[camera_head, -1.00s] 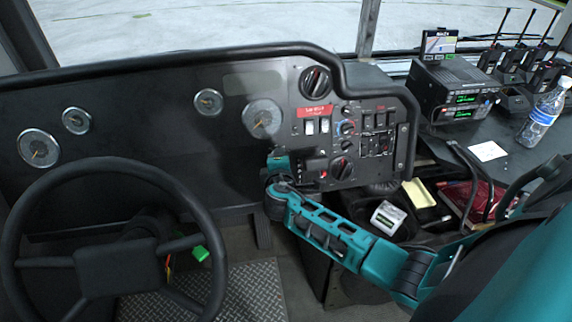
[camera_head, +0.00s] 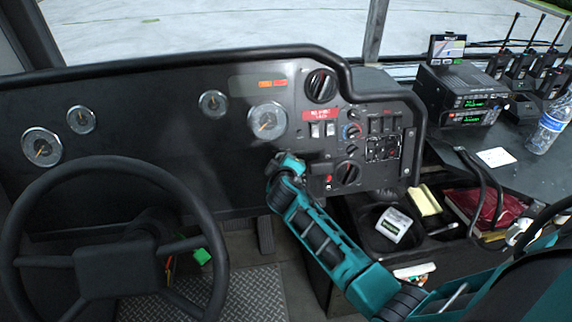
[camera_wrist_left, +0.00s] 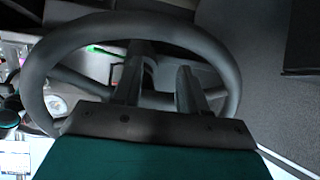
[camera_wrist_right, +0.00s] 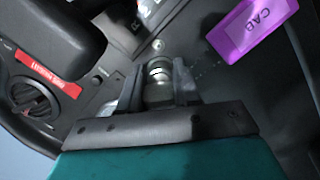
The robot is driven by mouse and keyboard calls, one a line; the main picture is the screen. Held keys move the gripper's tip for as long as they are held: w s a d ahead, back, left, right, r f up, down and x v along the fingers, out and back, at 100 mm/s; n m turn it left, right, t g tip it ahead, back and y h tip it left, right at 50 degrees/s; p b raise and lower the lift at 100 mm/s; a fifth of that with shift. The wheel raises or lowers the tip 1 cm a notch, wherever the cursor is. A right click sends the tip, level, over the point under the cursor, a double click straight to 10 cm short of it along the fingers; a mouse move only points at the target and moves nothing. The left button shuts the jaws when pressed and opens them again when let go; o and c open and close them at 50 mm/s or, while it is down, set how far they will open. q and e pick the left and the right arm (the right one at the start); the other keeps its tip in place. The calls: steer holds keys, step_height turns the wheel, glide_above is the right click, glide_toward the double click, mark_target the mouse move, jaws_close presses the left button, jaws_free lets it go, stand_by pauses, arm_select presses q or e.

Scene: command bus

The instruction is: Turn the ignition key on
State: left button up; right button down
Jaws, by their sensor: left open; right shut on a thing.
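In the head view my right gripper (camera_head: 279,160) is at the dashboard, left of the switch panel, and the arm mostly hides its fingers. In the right wrist view its fingers (camera_wrist_right: 158,88) close around a round metallic part at the ignition (camera_wrist_right: 158,76). The key's own shape is largely hidden between them. A purple tag (camera_wrist_right: 252,28) marked "CAB" hangs beside it. My left gripper (camera_wrist_left: 160,88) is open and empty near the steering wheel (camera_wrist_left: 60,50) in the left wrist view; it is outside the head view.
An orange and a red lamp (camera_head: 272,84) are lit on the dashboard. The steering wheel (camera_head: 97,165) is at left. Rotary knobs (camera_head: 320,83) and switches sit right of my right gripper. A radio unit (camera_head: 462,92), a bottle (camera_head: 548,125) and a storage bin are farther right.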

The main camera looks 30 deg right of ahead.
steer(key=shift+a, duration=0.1)
stand_by(0.3)
steer(key=c, duration=0.8)
jaws_free()
arm_select(q)
steer(key=shift+a+r, duration=0.1)
steer(key=shift+r, duration=0.05)
arm_select(e)
steer(key=shift+r, duration=0.1)
